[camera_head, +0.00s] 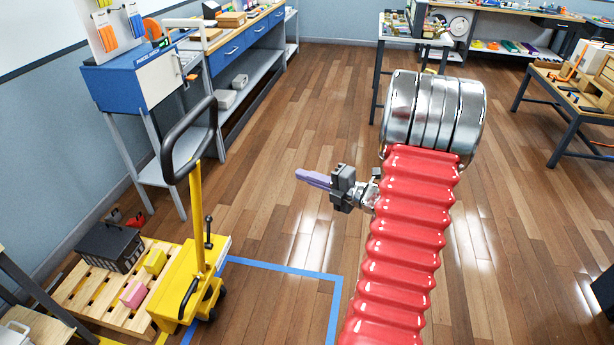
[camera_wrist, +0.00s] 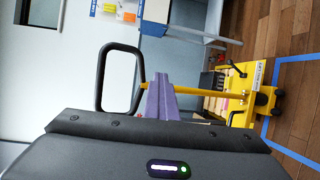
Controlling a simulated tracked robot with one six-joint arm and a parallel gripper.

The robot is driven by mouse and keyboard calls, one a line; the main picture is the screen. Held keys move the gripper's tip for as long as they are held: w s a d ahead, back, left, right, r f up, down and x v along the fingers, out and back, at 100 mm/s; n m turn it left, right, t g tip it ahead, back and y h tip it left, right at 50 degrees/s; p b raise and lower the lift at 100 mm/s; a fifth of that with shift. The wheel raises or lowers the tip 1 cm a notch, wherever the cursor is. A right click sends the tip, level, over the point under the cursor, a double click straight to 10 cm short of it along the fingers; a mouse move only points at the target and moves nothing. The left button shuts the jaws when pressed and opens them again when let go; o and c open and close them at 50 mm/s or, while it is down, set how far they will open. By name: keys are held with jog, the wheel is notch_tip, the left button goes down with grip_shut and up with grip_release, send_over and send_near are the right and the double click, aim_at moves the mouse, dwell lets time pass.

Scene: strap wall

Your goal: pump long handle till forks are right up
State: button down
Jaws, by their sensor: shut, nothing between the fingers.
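A yellow pallet jack (camera_head: 190,285) stands on the floor at the lower left in the head view. Its long yellow handle (camera_head: 196,215) rises nearly upright and ends in a black loop grip (camera_head: 190,140). In the wrist view the loop (camera_wrist: 118,78) and yellow shaft (camera_wrist: 228,90) lie sideways beyond my fingers. My gripper (camera_head: 312,178) is shut and empty, with purple fingers pointing left toward the handle, apart from it. It also shows in the wrist view (camera_wrist: 160,95). The forks are hidden under the wooden pallet (camera_head: 75,290).
The pallet carries a dark box (camera_head: 110,245), a yellow block (camera_head: 155,261) and a pink block (camera_head: 134,294). A blue cabinet (camera_head: 120,85) and bench (camera_head: 232,50) stand behind the handle. Blue tape (camera_head: 290,269) marks the floor. The floor between gripper and handle is clear.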

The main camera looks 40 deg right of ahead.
jog(key=c, duration=2.5)
grip_release()
jog(key=o, duration=1)
jog(key=shift+c, duration=0.2)
jog(key=shift+s, duration=0.1)
jog(key=v, duration=1.3)
jog(key=shift+s, duration=0.3)
